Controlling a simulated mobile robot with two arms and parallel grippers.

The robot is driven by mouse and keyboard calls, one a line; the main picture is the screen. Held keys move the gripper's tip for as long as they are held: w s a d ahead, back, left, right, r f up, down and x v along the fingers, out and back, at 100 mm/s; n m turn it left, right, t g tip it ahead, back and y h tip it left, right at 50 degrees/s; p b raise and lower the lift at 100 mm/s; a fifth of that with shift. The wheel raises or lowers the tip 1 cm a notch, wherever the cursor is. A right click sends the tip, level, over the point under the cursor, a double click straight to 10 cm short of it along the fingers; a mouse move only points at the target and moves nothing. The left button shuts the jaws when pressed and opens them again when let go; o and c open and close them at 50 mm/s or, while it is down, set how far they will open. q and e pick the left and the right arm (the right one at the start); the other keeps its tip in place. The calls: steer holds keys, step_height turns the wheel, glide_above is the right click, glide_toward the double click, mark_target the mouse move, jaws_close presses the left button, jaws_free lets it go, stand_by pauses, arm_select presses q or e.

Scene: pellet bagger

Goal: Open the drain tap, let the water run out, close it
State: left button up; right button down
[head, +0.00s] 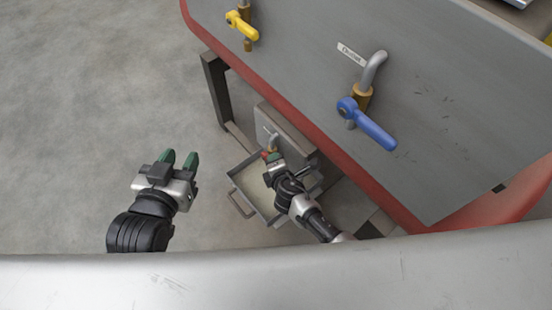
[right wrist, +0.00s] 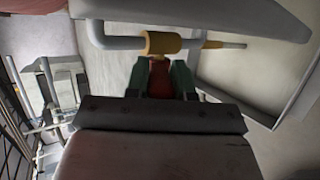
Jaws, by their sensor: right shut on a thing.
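The drain tap has a brass body (right wrist: 162,43) on a grey pipe and a red lever (right wrist: 160,80). In the head view the tap (head: 272,144) sits low on the machine, above a grey tray (head: 240,202). My right gripper (head: 270,157) is at the tap. In the right wrist view its green fingers (right wrist: 160,78) are shut on the red lever, one on each side. I see no clear stream from the tap, and I cannot tell how much water the tray holds. My left gripper (head: 180,160) is open and empty over the floor, left of the tray.
The machine's grey panel (head: 440,110) with a red edge overhangs on the right. It carries a blue-handled valve (head: 372,128) under an "Outlet" label and a yellow-handled valve (head: 242,26). A dark leg (head: 217,90) stands behind the tray. The floor at left is clear.

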steer(key=shift+r+g+p, duration=0.2)
steer(key=shift+g+p, duration=0.2)
steer(key=shift+p, duration=0.65)
arm_select(q)
steer(key=s+a+f+g+y, duration=0.2)
steer(key=s+a+f+g, duration=0.1)
steer(key=s+f+g, duration=0.3)
steer(key=shift+s+f+g, duration=0.15)
steer(key=shift+s+g, duration=0.5)
steer(key=shift+g, duration=0.05)
steer(key=shift+a, duration=0.1)
arm_select(e)
steer(key=c, duration=1)
jaws_free()
steer(key=shift+w, duration=0.1)
steer(key=shift+o, duration=0.2)
steer(key=shift+a, duration=0.1)
arm_select(q)
steer(key=shift+f, duration=0.1)
